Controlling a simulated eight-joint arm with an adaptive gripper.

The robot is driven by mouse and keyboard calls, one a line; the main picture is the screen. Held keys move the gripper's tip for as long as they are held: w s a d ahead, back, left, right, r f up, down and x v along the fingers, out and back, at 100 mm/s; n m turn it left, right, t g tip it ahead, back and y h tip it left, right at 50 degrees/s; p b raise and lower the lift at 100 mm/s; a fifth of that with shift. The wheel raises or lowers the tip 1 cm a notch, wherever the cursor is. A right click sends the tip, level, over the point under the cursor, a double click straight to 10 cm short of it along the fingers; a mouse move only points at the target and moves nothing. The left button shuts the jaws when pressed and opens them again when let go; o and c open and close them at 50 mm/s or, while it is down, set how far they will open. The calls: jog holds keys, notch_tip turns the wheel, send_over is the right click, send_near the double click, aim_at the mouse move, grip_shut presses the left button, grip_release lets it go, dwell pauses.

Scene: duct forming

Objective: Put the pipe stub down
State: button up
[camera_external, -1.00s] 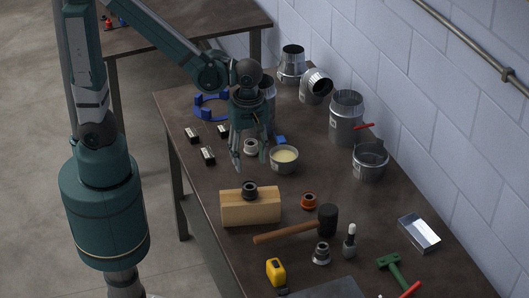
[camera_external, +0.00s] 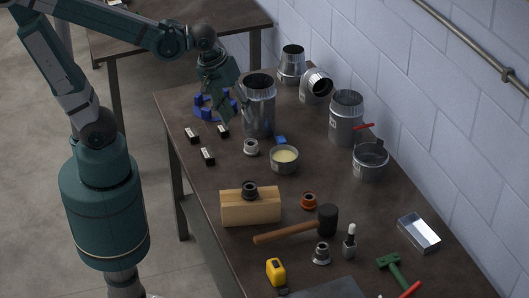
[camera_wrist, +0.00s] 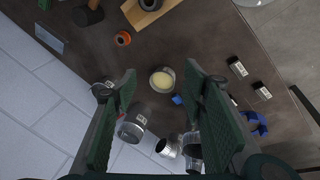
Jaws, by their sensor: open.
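A tall galvanised pipe stub (camera_external: 258,112) stands upright and open-topped on the dark workbench, beside the blue ring fixture (camera_external: 203,113). My gripper (camera_external: 226,112) is just left of the stub, over the ring, tilted. Its fingers are apart, with nothing held between them. Whether a finger touches the stub is hard to tell. In the wrist view my gripper's two green fingers (camera_wrist: 160,72) are spread wide, with bench showing between them.
A bowl of cream-coloured paste (camera_external: 284,158) and a pale small fitting (camera_external: 251,147) stand in front of the stub. Metal duct pieces (camera_external: 347,118) line the wall side. Several small black blocks (camera_external: 208,156) lie left. A wood block (camera_external: 238,208) and a mallet (camera_external: 300,228) lie nearer.

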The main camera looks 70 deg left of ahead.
jog(key=s+a+r+m+t, duration=0.3)
jog(key=a+r+m, duration=0.2)
jog(key=a+m, duration=0.3)
jog(key=shift+a+r+y, duration=0.15)
jog(key=shift+a+y, duration=0.25)
jog(key=shift+a, duration=0.3)
